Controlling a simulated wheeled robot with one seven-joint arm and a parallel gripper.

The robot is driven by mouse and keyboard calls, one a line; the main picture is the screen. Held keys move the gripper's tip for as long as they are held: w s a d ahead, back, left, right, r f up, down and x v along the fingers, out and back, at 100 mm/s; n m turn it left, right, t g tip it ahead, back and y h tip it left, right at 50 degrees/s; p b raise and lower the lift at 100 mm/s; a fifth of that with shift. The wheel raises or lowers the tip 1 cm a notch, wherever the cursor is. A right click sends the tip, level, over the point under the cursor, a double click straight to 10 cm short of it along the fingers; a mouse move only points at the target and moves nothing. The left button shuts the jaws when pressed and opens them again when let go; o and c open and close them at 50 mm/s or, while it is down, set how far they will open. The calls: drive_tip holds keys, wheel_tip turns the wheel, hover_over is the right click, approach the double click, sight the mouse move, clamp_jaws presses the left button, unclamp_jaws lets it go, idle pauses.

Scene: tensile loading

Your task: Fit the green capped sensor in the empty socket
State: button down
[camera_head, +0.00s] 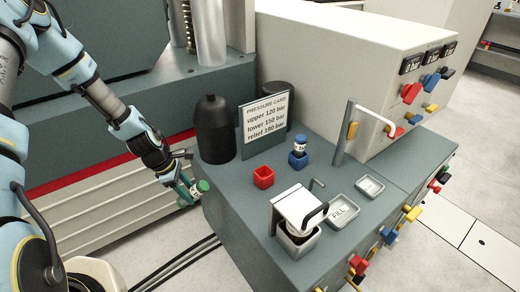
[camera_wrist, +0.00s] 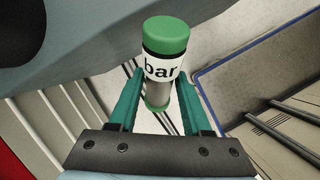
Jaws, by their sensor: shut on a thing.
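The green capped sensor (camera_wrist: 164,67) has a white band reading "bar" and a grey lower body. In the wrist view it stands between the two green fingers of my gripper (camera_wrist: 158,100), which is shut on it. In the head view my gripper (camera_head: 187,188) is left of the grey bench, and the sensor's green cap (camera_head: 202,186) shows beside the bench's left edge.
A black bottle (camera_head: 214,130) and a pressure card (camera_head: 268,125) stand behind the red socket. A lidded metal box (camera_head: 300,212), a tray marked "FILL" (camera_head: 342,211) and a smaller tray (camera_head: 370,187) lie to the front right.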

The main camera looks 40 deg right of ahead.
drive_tip(key=s+d+r+n+h+b, duration=0.1)
drive_tip(key=d+n+h, duration=0.1)
drive_tip(key=d, duration=0.2)
drive_tip(key=s+d+r+n+h+b, duration=0.1)
drive_tip(key=d+r+n+h+b, duration=0.1)
drive_tip(key=d, duration=0.2)
drive_tip(key=s+d+r+n+t+h+b, duration=0.1)
drive_tip(key=d+h, duration=0.1)
drive_tip(key=d, duration=0.2)
drive_tip(key=shift+s+d+r+n+b, duration=0.3)
drive_tip(key=shift+d+n, duration=0.05)
drive_tip(key=shift+n, duration=0.05)
drive_tip(key=s+d+r+n+t+h+b, duration=0.2)
drive_tip(key=s+d+r+h+b, duration=0.2)
drive_tip(key=d+r, duration=0.5)
drive_tip(key=shift+s+d+r+t, duration=0.15)
drive_tip(key=shift+s+d+t, duration=0.2)
drive_tip(key=shift+s, duration=0.1)
drive_tip(key=shift+r+p, duration=0.15)
drive_tip(key=shift+p, duration=0.15)
drive_tip(key=shift+a+f+b, duration=0.1)
drive_tip(key=shift+f+b, duration=1.6)
drive_tip(key=shift+f, duration=1.25)
drive_tip(key=shift+p, duration=0.65)
drive_tip(key=shift+f+b, duration=1.75)
drive_tip(key=shift+f, duration=1.15)
drive_tip(key=c, duration=0.5)
unclamp_jaws()
drive_tip(key=shift+o, duration=1.2)
drive_tip(key=shift+w+f, duration=0.1)
